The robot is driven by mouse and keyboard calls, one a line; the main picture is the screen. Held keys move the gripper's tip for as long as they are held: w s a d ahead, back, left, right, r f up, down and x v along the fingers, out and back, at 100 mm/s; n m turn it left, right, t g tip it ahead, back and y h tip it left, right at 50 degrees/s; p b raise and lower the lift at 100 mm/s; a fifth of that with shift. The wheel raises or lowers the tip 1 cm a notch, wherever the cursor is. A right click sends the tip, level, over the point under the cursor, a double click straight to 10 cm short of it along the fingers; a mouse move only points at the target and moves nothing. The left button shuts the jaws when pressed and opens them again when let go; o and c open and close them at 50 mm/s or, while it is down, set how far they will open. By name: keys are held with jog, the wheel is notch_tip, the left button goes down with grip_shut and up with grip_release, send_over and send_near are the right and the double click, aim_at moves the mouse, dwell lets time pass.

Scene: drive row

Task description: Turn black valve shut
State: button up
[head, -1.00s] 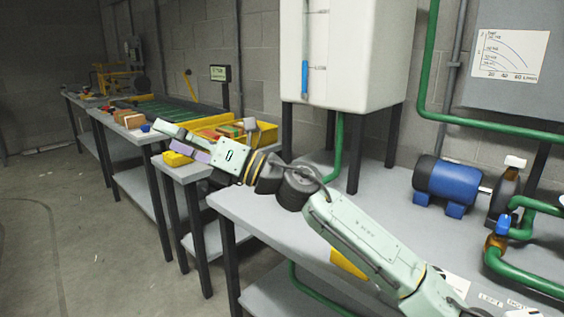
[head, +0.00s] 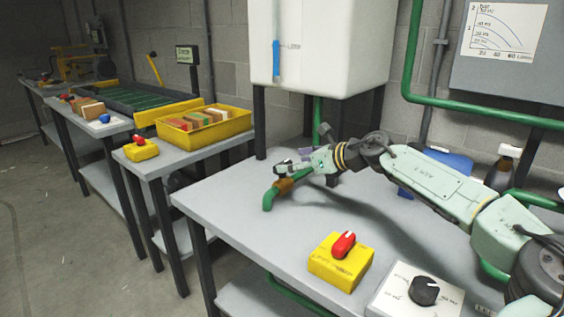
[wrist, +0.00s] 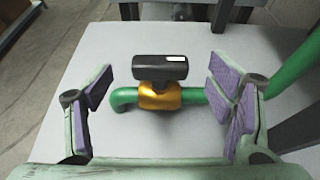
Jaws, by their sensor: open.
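The black valve handle (wrist: 160,67) is a bar with a white label. It lies along the green pipe (wrist: 193,95), on top of a brass valve body (wrist: 160,96).
A yellow box with a red knob (head: 341,258) and a white box with a black knob (head: 412,292) stand at the bench front. A white tank (head: 330,40) stands behind on dark legs. A blue motor (head: 453,163) is partly behind my arm.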

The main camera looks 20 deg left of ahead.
aim_at(283, 163)
jog(key=x, duration=0.5)
jog(key=c, duration=1.2)
jog(key=shift+o, duration=0.2)
